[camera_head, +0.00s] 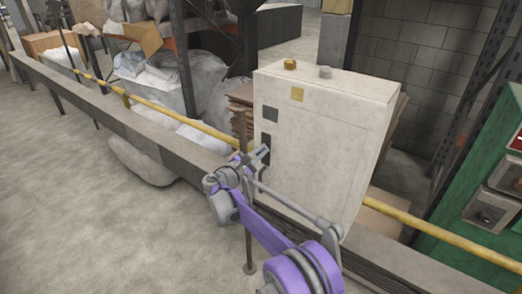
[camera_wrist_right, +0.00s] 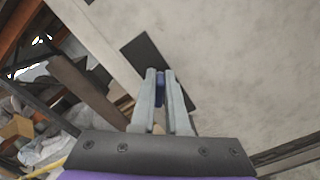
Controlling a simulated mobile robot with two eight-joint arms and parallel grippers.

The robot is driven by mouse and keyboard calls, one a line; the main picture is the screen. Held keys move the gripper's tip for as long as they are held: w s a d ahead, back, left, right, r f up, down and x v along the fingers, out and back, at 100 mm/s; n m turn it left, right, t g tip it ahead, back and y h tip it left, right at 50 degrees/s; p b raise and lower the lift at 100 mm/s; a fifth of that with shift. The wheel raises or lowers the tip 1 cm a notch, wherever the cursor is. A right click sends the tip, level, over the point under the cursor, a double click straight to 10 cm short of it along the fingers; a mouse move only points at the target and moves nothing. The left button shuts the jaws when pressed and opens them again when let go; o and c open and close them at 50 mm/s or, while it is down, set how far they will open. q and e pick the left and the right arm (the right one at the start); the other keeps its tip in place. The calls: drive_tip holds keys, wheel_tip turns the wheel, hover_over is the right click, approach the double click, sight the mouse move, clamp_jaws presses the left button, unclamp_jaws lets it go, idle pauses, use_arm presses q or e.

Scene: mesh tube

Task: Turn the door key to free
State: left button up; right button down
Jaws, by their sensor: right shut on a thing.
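The plate also shows in the right wrist view (camera_wrist_right: 143,52), slanted across the pale surface. My right gripper (camera_head: 262,153) is at this plate. In the wrist view its two grey fingers (camera_wrist_right: 160,80) are shut on a small dark blue key (camera_wrist_right: 160,88), in front of the plate. The fingers hide most of the key, so its exact turn angle is unclear. My left gripper is not in view.
A green machine (camera_head: 475,200) stands at the right. Shelves with wrapped sacks (camera_head: 165,85) are at the back left. The floor (camera_head: 70,190) at the left is clear.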

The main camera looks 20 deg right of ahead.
drive_tip(key=m, duration=0.5)
drive_tip(key=shift+s+d+f+m+p, duration=0.1)
drive_tip(key=shift+f+m+p, duration=0.05)
drive_tip(key=shift+m+p, duration=0.2)
drive_tip(key=shift+f+m+p, duration=0.2)
drive_tip(key=shift+m+p, duration=0.25)
drive_tip(key=shift+m, duration=1.7)
drive_tip(key=c, duration=0.9)
unclamp_jaws()
drive_tip(key=b+v, duration=0.1)
drive_tip(key=v, duration=0.9)
drive_tip(key=shift+s+a, duration=0.3)
